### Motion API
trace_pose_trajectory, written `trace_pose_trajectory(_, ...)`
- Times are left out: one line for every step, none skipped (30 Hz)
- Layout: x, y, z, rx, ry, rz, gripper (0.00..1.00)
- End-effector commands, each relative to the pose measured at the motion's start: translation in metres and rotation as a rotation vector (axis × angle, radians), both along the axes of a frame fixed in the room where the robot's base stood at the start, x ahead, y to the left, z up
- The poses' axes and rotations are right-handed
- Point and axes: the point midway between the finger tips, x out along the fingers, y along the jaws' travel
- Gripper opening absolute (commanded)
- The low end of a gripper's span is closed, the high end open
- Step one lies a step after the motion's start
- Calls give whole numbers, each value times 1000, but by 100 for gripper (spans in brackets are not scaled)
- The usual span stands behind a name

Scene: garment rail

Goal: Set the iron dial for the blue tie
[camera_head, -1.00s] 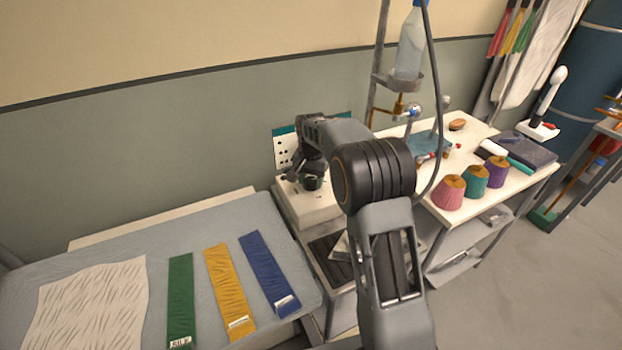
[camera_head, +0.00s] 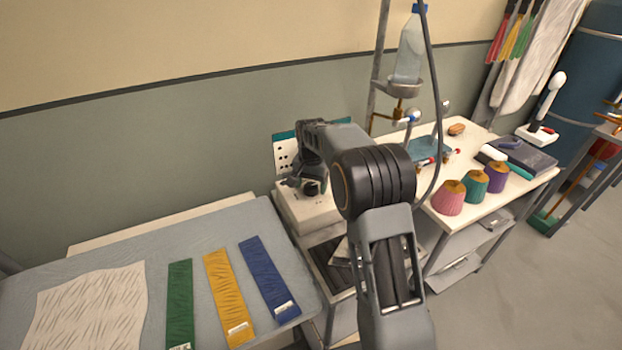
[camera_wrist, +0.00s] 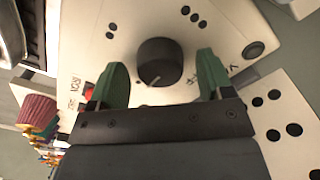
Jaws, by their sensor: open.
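The label's writing is too small to read.
A dotted chart (camera_head: 285,153) stands behind the station.

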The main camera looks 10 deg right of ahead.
Motion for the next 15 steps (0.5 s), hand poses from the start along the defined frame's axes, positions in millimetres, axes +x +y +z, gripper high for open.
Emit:
trace_pose_trajectory(1, 0, 3, 0, -2, 0, 73)
trace_pose_trajectory(1, 0, 5, 0, -4, 0, 73)
trace_pose_trajectory(1, 0, 10, 0, -4, 0, 73)
trace_pose_trajectory(1, 0, 14, 0, -4, 0, 73)
trace_pose_trajectory(1, 0, 19, 0, -5, 0, 73)
trace_pose_trajectory(1, 0, 26, 0, -6, 0, 73)
trace_pose_trajectory(1, 0, 32, 0, -6, 0, 73)
trace_pose_trajectory(1, 0, 38, 0, -5, 0, 73)
trace_pose_trajectory(1, 0, 47, 0, -6, 0, 73)
trace_pose_trajectory(1, 0, 53, 0, -6, 0, 73)
trace_pose_trajectory(1, 0, 60, 0, -6, 0, 73)
trace_pose_trajectory(1, 0, 68, 0, -6, 0, 73)
trace_pose_trajectory(1, 0, 74, 0, -6, 0, 73)
trace_pose_trajectory(1, 0, 80, 0, -6, 0, 73)
trace_pose_trajectory(1, 0, 88, 0, -6, 0, 73)
